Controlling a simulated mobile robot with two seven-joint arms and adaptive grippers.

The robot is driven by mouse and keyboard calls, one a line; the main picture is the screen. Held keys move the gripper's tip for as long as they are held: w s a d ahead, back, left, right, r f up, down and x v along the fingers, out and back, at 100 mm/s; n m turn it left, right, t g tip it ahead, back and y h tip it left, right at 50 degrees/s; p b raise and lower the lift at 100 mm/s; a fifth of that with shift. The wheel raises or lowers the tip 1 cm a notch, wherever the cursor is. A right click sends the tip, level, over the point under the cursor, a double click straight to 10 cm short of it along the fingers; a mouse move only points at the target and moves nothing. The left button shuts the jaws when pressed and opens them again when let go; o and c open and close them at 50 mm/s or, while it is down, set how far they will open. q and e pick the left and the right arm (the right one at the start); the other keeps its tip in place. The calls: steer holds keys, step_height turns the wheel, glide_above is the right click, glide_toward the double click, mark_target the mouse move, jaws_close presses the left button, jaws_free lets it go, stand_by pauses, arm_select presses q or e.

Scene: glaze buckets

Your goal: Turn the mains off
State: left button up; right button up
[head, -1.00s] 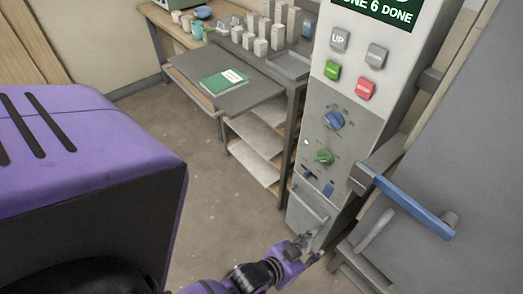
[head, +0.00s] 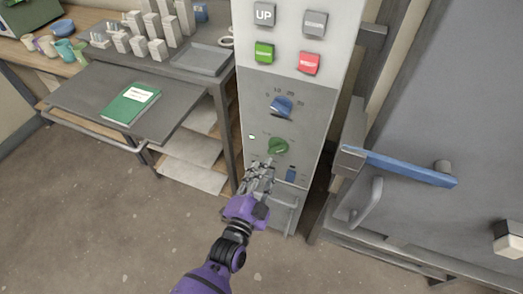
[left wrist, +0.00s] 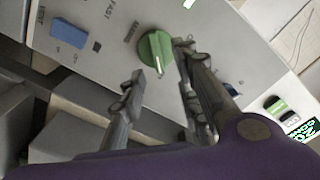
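The green round knob (head: 278,146) sits on the grey lower panel of the control cabinet (head: 243,100). In the left wrist view the green knob (left wrist: 155,53) has a white pointer line and a label beside it that seems to read MAINS. My left gripper (head: 262,167) is just below and left of the knob in the head view. In the left wrist view its two fingers (left wrist: 160,65) are apart, one to either side of the knob's lower part, with nothing held. I cannot tell whether a finger touches the knob. My right gripper is not in view.
A blue dial (head: 282,105) is above the knob and a blue switch (head: 291,175) below it. Green (head: 264,52) and red (head: 309,63) buttons are higher up. The blue door handle (head: 400,166) juts out at right. A shelf table (head: 75,88) stands at left.

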mark_target(278, 152)
arm_select(q)
steer(key=x, duration=0.7)
steer(key=shift+w+d, duration=0.25)
steer(key=shift+d, duration=0.2)
steer(key=shift+c, duration=0.2)
jaws_close()
